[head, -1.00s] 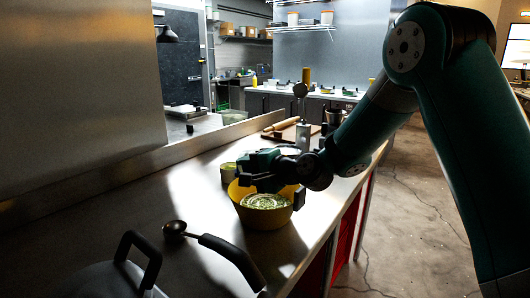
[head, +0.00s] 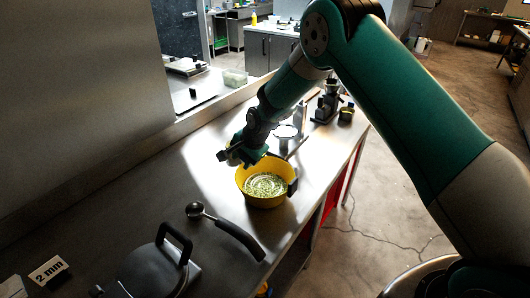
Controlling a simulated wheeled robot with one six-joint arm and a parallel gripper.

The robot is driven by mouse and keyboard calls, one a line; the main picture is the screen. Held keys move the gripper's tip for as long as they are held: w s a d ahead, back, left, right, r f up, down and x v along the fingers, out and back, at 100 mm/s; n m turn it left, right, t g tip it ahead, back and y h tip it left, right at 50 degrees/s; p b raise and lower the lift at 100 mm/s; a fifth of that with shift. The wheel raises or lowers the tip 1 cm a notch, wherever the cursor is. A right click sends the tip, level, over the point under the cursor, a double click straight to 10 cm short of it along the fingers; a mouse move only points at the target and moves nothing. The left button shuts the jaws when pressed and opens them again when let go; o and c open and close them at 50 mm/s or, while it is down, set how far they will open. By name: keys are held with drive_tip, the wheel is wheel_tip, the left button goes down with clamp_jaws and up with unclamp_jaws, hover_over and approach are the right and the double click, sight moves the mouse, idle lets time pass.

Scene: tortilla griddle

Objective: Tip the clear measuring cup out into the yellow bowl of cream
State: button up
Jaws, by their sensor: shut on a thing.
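The yellow bowl (head: 243,186) stands upright on the steel counter, with pale cream and green bits inside. A dark block-like piece (head: 292,187) shows at its right rim; I cannot tell what it belongs to. My gripper (head: 232,156) is just above and behind the bowl's left rim, with its dark fingers pointing left and down. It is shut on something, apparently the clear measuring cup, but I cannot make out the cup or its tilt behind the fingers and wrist.
A dark-handled ladle (head: 228,232) and a black-handled press (head: 160,264) lie in front of the bowl. A "2 mm" sign (head: 48,270) is at near left. A dark appliance (head: 326,104) stands behind. A steel wall bounds the left; the counter drops off at right.

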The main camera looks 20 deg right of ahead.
drive_tip(key=w+a+g+h, duration=0.1)
drive_tip(key=w+a+f+g+h+p, duration=0.1)
drive_tip(key=g, duration=0.1)
drive_tip(key=shift+w, duration=0.25)
drive_tip(key=shift+s, duration=0.1)
wheel_tip(320, 180, up, 3)
drive_tip(key=shift+r+g+h+p, duration=0.1)
drive_tip(key=shift+g+h+p, duration=0.3)
drive_tip(key=shift+p, duration=0.15)
